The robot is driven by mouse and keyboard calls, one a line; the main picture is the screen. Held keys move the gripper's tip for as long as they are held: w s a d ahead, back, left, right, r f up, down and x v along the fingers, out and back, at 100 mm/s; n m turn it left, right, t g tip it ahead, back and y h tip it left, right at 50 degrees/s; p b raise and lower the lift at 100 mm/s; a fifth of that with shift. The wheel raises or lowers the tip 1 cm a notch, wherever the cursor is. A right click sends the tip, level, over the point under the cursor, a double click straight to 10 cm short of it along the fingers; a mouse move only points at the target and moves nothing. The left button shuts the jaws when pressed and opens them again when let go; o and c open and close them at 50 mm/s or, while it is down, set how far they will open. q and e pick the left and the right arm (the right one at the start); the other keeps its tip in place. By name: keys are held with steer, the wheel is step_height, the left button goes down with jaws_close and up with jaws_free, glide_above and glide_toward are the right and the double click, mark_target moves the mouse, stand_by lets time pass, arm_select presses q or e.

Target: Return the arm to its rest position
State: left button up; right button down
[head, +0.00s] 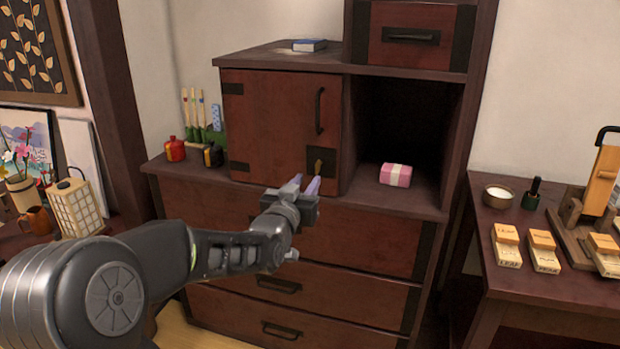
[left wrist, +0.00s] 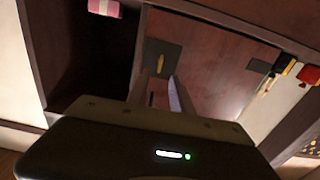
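My left arm reaches in from the left in the head view. Its gripper (head: 306,183) is in front of the closed red-brown cabinet door (head: 268,122), near the lower right corner. In the left wrist view the two fingers (left wrist: 162,82) stand apart with nothing between them. The dark plate with a yellow fitting (left wrist: 160,62) on the door shows beyond them; whether the fingertips touch the door I cannot tell. My right gripper is in neither view.
A pink wrapped box (head: 396,175) sits in the open compartment right of the door. Small bottles (head: 175,148) stand left of the cabinet. A side table at right holds a candle bowl (head: 499,196) and wooden blocks (head: 543,252). A lantern (head: 77,208) stands at left.

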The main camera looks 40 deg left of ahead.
arm_select(q)
steer(key=shift+f, duration=0.1)
stand_by(0.5)
steer(key=s+d+f+g+h, duration=0.25)
steer(key=d+f, duration=0.35)
steer(key=f, duration=0.5)
steer(key=s+d+f+n+g+h, duration=0.1)
steer(key=d+f+g+h, duration=0.15)
steer(key=d+f, duration=0.65)
steer(key=s+d+f+g+h, duration=0.1)
steer(key=s+d+f+g, duration=0.15)
steer(key=f, duration=1.15)
steer(key=s+d+f+m+g+h, duration=0.1)
steer(key=s+d+f+g+h, duration=0.3)
steer(key=s+d+f, duration=0.7)
steer(key=s+d+f+m+g, duration=0.2)
steer(key=s+d+f+g, duration=0.4)
steer(key=s+d, duration=0.5)
step_height(320, 180, up, 18)
steer(key=s+t+p, duration=0.1)
steer(key=p, duration=1.8)
steer(key=shift+s, duration=0.2)
